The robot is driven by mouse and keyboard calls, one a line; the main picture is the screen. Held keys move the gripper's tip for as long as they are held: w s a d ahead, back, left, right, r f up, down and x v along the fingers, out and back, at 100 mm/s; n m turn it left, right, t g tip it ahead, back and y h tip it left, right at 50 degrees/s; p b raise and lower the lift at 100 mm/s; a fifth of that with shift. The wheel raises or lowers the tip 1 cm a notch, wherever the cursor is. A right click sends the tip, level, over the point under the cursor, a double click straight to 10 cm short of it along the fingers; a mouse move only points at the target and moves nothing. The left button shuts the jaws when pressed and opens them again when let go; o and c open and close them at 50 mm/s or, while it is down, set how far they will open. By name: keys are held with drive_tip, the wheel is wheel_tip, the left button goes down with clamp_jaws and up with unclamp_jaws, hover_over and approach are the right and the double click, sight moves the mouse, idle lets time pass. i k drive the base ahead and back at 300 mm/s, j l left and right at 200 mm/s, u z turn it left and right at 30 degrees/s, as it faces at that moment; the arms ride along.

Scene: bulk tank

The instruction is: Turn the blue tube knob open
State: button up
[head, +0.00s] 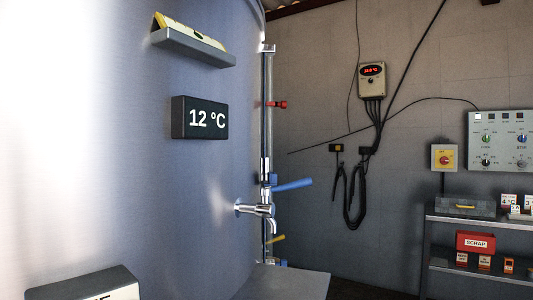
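The blue tube knob (292,185) is a blue lever-like handle on the upright sight tube (266,140) at the right edge of the steel tank (110,180). It sticks out to the right and tilts slightly up. A chrome tap (258,210) juts from the tank just below and left of it and overlaps the tube in this view. My gripper is not in the head view, so its place and state cannot be seen.
A red clamp (277,104) sits higher on the tube, and a yellow handle (275,239) sits lower. A grey flat ledge (285,284) lies below the tap. Shelves (480,220) and a control panel (502,140) stand at the right. Open space lies right of the knob.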

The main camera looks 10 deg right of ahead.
sight(283, 262)
drive_tip(key=l+u, duration=0.15)
drive_tip(key=l, duration=0.35)
drive_tip(key=l+u, duration=0.15)
drive_tip(key=l, duration=0.3)
drive_tip(key=k+l+u, duration=0.15)
drive_tip(key=l, duration=0.3)
drive_tip(key=k+l+u, duration=0.15)
drive_tip(key=l, duration=0.35)
drive_tip(key=i+l, duration=0.3)
drive_tip(key=i, duration=0.15)
drive_tip(key=i+l+z, duration=0.1)
drive_tip(key=i+l, duration=0.25)
drive_tip(key=i, duration=0.15)
